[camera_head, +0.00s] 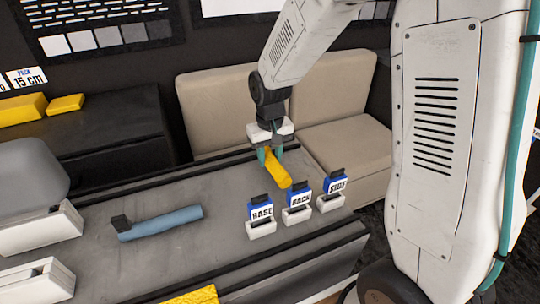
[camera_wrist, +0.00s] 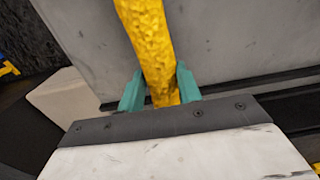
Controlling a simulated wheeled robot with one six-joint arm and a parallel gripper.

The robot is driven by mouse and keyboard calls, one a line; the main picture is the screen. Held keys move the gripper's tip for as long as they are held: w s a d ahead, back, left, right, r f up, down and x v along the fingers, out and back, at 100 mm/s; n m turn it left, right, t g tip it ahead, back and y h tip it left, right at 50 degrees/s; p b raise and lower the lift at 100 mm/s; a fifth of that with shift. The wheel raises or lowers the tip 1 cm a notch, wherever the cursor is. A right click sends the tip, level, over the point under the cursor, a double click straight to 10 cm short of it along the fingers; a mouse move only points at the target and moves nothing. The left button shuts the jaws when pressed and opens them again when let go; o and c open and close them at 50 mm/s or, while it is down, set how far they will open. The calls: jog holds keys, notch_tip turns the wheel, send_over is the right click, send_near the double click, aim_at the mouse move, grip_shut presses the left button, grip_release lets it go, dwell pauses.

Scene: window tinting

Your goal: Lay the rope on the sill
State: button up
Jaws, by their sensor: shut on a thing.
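A yellow, rough-textured rope-like roll (camera_head: 278,170) is in my gripper (camera_head: 271,154). It slants down to the right over the grey bench top (camera_head: 180,185); I cannot tell whether its lower end touches the bench. In the wrist view the roll (camera_wrist: 150,45) runs up between the teal fingers of my gripper (camera_wrist: 160,90), which are closed on its sides. I cannot tell which surface is the sill.
A blue roll (camera_head: 162,222) with a black end lies on the bench. A beige seat (camera_head: 335,140) is behind. Bare bench lies between.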

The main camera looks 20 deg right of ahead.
aim_at(270, 155)
jog(key=shift+f, duration=0.45)
jog(key=o, duration=1)
jog(key=shift+o, duration=0.2)
notch_tip(270, 155, up, 12)
jog(key=s+d+r, duration=0.1)
jog(key=s+r, duration=0.2)
jog(key=s, duration=1)
jog(key=s+d+r+t, duration=0.1)
jog(key=s+r, duration=0.3)
jog(key=s, duration=0.9)
jog(key=shift+s+d, duration=0.25)
jog(key=shift+d, duration=0.3)
